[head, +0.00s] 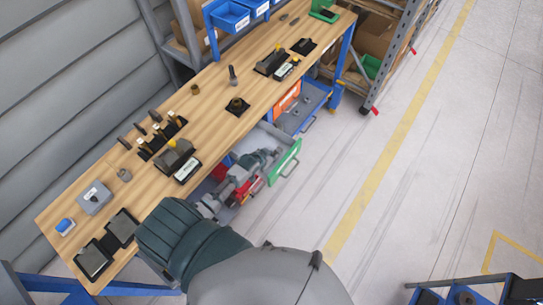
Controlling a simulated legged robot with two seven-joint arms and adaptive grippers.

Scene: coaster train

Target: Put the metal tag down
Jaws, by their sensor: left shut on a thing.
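My left gripper (267,156) is small in the head view, at the open lower drawer with the green front (288,163), under the front edge of the workbench. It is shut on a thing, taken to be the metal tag. The tag itself is too small and hidden to make out. I cannot tell whether gripper or tag touches the drawer. My right gripper is not in view.
The wooden workbench (215,125) carries black holders with tools, a grey box (94,198) and dark trays (95,260). An open drawer with an orange front (287,101) is farther along. Blue bins (228,17) stand behind.

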